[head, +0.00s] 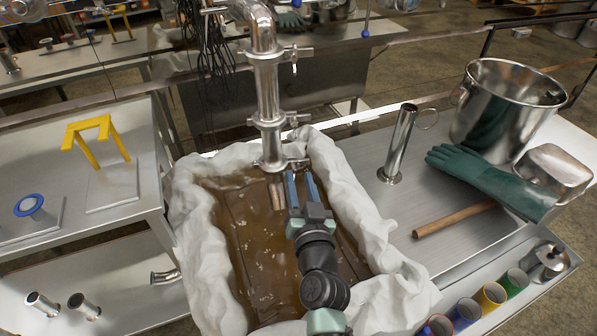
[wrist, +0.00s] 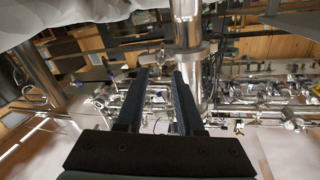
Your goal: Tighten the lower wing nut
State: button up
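A vertical steel pipe (head: 268,90) comes down to the brown liquid, with clamps along it. The lowest clamp (head: 273,164) sits just above the pipe's open end, and the lower wing nut (head: 300,161) sticks out on its right side. My gripper (head: 301,175) is open and empty, with its fingertips just below and close to this wing nut. In the wrist view my two fingers (wrist: 160,75) stand apart. The pipe (wrist: 187,25) and a clamp (wrist: 190,52) show beyond the right finger, with a small metal part (wrist: 150,59) between the fingertips. Whether anything touches is unclear.
A white cloth-lined basin (head: 350,195) of brown liquid lies below my gripper. On the right bench are a steel tube (head: 400,140), a pot (head: 505,105), a green glove (head: 490,178) and a wooden rod (head: 455,218). A yellow stand (head: 95,140) is at left.

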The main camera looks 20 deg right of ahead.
jog(key=shift+x, duration=0.95)
grip_shut()
